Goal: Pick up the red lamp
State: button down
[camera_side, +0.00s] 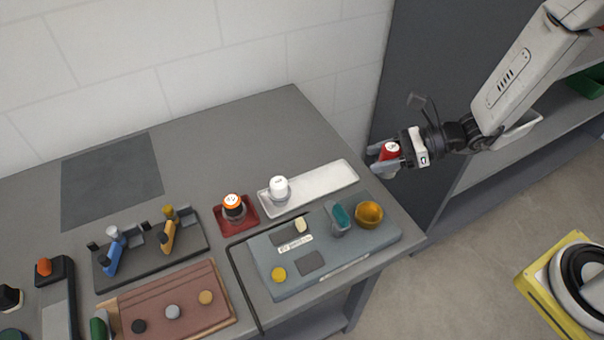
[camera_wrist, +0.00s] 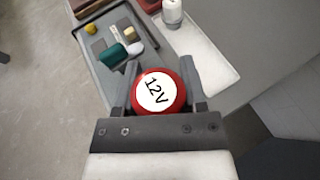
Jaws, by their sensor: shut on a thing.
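The red lamp (camera_side: 390,150) is a red, round-capped piece with a white label on top. In the wrist view the red lamp (camera_wrist: 158,92) shows "12V" on its white face. My gripper (camera_side: 386,158) is shut on it, with one finger on each side, and holds it off to the right of the table's right edge. In the wrist view my gripper (camera_wrist: 157,88) has both fingers against the lamp's sides. The lamp's lower part is mostly hidden.
A white tray (camera_side: 325,187) holds a white lamp (camera_side: 279,187). A red tray (camera_side: 222,226) holds an orange-topped lamp (camera_side: 234,206). The table's back middle is clear.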

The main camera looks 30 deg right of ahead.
jog(key=shift+s+d+r, duration=0.15)
jog(key=shift+s+r, duration=0.1)
jog(key=shift+s, duration=0.3)
jog(key=shift+s+d+r, duration=0.15)
jog(key=shift+s+r, duration=0.1)
jog(key=shift+s, duration=0.3)
jog(key=shift+a, duration=0.1)
jog(key=a, duration=0.3)
jog(key=s+a+f, duration=0.1)
jog(key=a, duration=0.1)
jog(key=shift+f, duration=0.1)
jog(key=shift+f, duration=0.1)
jog(key=shift+w+f, duration=0.1)
jog(key=shift+f, duration=1.8)
jog(key=shift+f, duration=2)
